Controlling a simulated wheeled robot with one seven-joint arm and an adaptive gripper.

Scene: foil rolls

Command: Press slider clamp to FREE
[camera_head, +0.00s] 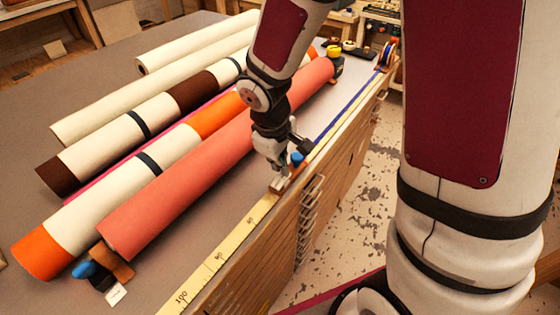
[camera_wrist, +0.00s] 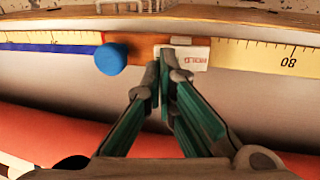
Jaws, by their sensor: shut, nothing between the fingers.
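The slider clamp is a brown wooden block (camera_head: 290,176) on the yellow measuring strip along the table's right edge. In the wrist view its brown bar (camera_wrist: 142,45) carries a blue knob (camera_wrist: 110,59) at left and a white plate (camera_wrist: 195,57) with red "HOLD" lettering at right. The blue knob also shows in the head view (camera_head: 297,158). No FREE marking is visible. My gripper (camera_head: 277,172) is shut and empty, pointing down at the clamp. In the wrist view its fingertips (camera_wrist: 160,66) overlap the plate's left end, right of the knob. I cannot tell whether they touch.
A salmon roll (camera_head: 205,165) lies beside the strip, with orange-and-cream (camera_head: 90,215) and brown-and-cream rolls (camera_head: 95,145) farther left. The yellow strip (camera_head: 228,250) runs toward the front. Wire hooks (camera_head: 308,215) hang off the table's side. Open floor lies right.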

